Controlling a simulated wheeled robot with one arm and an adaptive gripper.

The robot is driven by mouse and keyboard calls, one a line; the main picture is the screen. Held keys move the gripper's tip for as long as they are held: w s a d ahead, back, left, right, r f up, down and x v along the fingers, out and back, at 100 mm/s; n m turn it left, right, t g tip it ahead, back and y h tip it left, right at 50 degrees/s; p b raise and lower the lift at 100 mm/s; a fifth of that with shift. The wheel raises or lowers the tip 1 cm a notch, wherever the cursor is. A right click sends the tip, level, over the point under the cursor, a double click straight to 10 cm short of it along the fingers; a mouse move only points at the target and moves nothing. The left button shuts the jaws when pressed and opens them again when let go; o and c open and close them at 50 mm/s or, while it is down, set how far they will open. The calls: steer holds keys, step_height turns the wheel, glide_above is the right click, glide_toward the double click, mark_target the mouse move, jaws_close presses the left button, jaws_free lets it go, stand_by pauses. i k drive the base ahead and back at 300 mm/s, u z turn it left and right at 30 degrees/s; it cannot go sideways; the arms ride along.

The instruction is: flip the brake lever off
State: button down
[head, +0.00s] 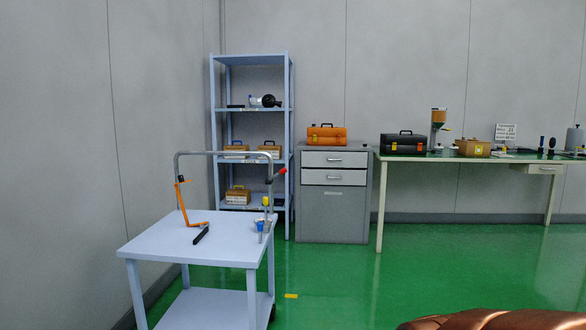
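A pale blue cart (185,245) with a grey tube handle (222,153) stands at the left in the head view. A small lever with a red knob (283,171) sticks out to the right from the handle's right post, tilted upward; it looks like the brake lever. A black part shows at its lower end. The lever is small in the picture, so its exact setting cannot be told. My gripper is not in view.
On the cart lie an orange frame-like tool (183,205), a black tool (201,234) and small blue and yellow items. Behind stand a blue shelf (251,109), grey cabinet (332,215) and workbench (455,158). Green floor is open right of the cart; a brown object (500,319) edges in lower right.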

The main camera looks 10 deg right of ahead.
mark_target(283, 170)
steer(key=k, duration=0.95)
steer(key=z, duration=0.55)
steer(key=i, duration=1.5)
steer(key=u, duration=0.7)
steer(key=i, duration=0.75)
steer(key=u, duration=0.7)
